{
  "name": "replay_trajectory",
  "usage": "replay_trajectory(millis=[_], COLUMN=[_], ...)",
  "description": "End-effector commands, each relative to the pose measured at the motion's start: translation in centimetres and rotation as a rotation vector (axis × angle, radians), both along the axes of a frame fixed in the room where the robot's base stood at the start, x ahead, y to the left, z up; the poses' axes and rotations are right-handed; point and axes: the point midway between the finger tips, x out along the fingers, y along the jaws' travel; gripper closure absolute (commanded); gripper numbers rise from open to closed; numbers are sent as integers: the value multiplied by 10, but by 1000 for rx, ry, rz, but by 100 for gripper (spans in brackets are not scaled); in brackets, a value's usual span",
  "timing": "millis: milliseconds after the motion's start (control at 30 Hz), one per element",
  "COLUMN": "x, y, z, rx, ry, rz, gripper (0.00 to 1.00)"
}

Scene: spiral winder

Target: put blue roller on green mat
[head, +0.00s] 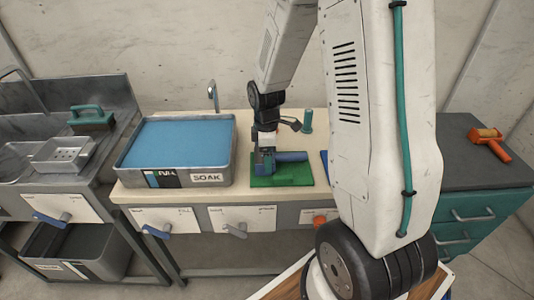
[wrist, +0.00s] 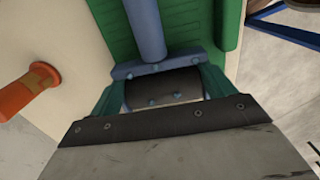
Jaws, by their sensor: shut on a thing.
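The blue roller (head: 291,156) lies across the green mat (head: 292,179) in the head view, on or just above it. In the wrist view its blue handle (wrist: 145,28) points away from me over the ribbed mat (wrist: 190,24), and its blue yoke (wrist: 160,68) is close to my palm. My gripper (head: 265,158) points down over the mat's left part and is shut on the roller. In the wrist view green fingers of my gripper (wrist: 163,92) stand on both sides of it. Whether the roller touches the mat is hard to tell.
A tray of blue liquid marked SOAK (head: 206,178) stands left of the mat. A teal upright cylinder (head: 308,120) stands behind it. A blue thing (head: 324,157) shows partly behind my arm. An orange knob (wrist: 30,90) sticks out at the counter's front.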

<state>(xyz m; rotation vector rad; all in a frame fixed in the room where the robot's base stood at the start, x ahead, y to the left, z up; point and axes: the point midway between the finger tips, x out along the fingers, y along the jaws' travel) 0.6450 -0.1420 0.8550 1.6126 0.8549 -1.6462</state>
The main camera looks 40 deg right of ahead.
Motion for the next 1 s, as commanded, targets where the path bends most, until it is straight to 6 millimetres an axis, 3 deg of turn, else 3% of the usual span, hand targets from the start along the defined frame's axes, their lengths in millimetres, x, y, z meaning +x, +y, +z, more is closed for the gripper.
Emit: replay_trajectory(millis=[100, 133, 200, 433, 567, 1000], x=[0, 0, 0, 0, 1, 1], y=[0, 0, 0, 0, 0, 2], z=[-4, -4, -4, -2, 8, 97], rx=[0, 0, 0, 0, 0, 0], ry=[2, 1, 1, 0, -2, -4], rz=[0, 0, 0, 0, 1, 1], gripper=[47, 13, 0, 0, 0, 0])
